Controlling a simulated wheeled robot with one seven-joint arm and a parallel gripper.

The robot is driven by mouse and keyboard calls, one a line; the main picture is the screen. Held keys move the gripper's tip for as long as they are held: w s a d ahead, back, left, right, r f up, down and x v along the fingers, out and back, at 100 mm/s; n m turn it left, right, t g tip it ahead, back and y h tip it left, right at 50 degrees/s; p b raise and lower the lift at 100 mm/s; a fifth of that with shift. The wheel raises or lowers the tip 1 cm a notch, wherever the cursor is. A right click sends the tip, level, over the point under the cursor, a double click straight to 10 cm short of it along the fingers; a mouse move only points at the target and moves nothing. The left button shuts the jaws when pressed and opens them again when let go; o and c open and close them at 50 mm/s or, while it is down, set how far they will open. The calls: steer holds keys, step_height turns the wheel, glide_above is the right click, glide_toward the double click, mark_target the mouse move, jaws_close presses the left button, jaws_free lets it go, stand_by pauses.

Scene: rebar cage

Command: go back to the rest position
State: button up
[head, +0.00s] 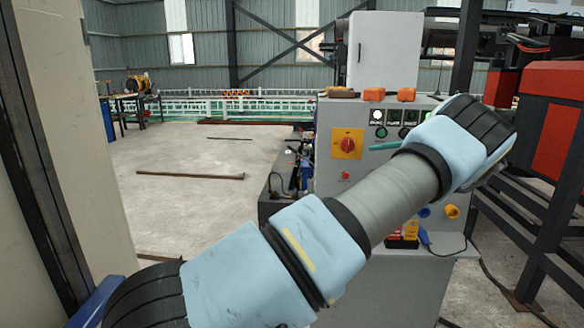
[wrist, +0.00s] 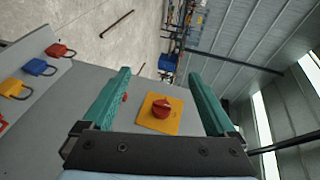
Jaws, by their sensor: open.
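My gripper (wrist: 158,76) is open, with two teal fingers spread wide and nothing between their tips. In the wrist view, a red rotary switch (wrist: 161,108) on a yellow plate (wrist: 158,122) shows between the fingers, with clear gaps on both sides. In the head view, the same red switch (head: 348,144) is on the front of the grey control cabinet (head: 336,190). A teal finger (head: 385,146) shows just right of the switch plate; the rest of the gripper is hidden behind my arm, which crosses the picture from lower left to upper right.
Red (wrist: 58,50), blue (wrist: 38,67) and yellow (wrist: 14,88) padlocks show in the wrist view. Orange items (head: 374,94) lie on the cabinet top. A dark and red machine frame (head: 550,135) stands right. A pale post (head: 70,130) stands left. Open concrete floor (head: 185,200) lies between.

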steer(key=s+a+f+g+h, duration=0.1)
steer(key=a+f+g+h, duration=0.2)
steer(key=a, duration=0.8)
steer(key=s+a+f+g+h, duration=0.1)
steer(key=a+f+g+h, duration=0.25)
steer(key=a, duration=0.85)
steer(key=s+a+n+t+h, duration=0.1)
steer(key=s+a+h, duration=0.2)
steer(key=s, duration=0.8)
steer(key=s+a+f+n+h, duration=0.1)
steer(key=s+a+h, duration=0.3)
steer(key=s, duration=0.8)
steer(key=shift+a+f+n+t, duration=0.15)
steer(key=shift+a+n+t, duration=0.3)
steer(key=shift+a, duration=0.45)
